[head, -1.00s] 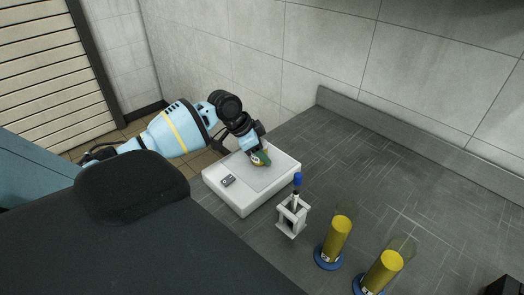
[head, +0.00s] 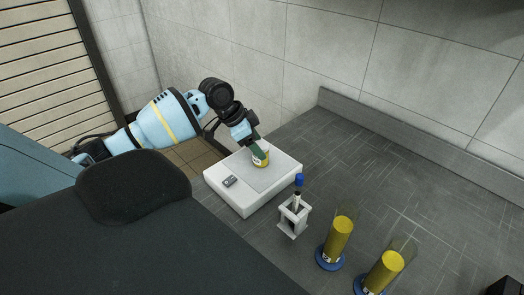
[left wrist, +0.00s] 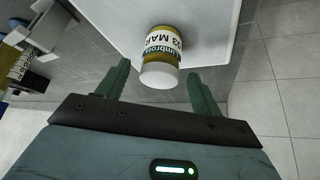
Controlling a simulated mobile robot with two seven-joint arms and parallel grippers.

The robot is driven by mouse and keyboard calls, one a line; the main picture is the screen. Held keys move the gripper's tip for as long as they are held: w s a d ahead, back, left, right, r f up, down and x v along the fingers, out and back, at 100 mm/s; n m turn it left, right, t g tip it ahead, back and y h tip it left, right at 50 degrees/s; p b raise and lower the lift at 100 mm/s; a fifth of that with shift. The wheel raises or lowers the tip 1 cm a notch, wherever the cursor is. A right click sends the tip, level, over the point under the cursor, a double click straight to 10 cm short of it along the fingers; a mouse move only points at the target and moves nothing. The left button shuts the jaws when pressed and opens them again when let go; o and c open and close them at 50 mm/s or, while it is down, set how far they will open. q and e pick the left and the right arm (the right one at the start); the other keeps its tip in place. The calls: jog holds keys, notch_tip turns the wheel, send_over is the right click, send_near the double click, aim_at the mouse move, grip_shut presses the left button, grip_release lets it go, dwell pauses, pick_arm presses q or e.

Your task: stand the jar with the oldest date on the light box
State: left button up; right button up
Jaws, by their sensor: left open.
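A small jar (head: 261,157) with a yellow body and a white label stands on the light box (head: 226,197), a white box with a grey top panel. In the left wrist view the jar (left wrist: 162,50) shows its white lid and a label that reads in part "03 MAR". My left gripper (head: 255,145) is open just behind the jar. In the left wrist view its green fingers are spread to either side, apart from the jar, which lies ahead between them. My right gripper is not in view.
Two yellow-filled cylinders (head: 340,239) (head: 383,272) on blue bases stand at the front right. The counter (head: 370,160) behind them is clear.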

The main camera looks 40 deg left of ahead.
pick_arm(q)
jog(key=v, duration=0.7)
jog(key=shift+s+r, duration=0.15)
jog(key=shift+r, duration=0.15)
jog(key=shift+a+f, duration=0.1)
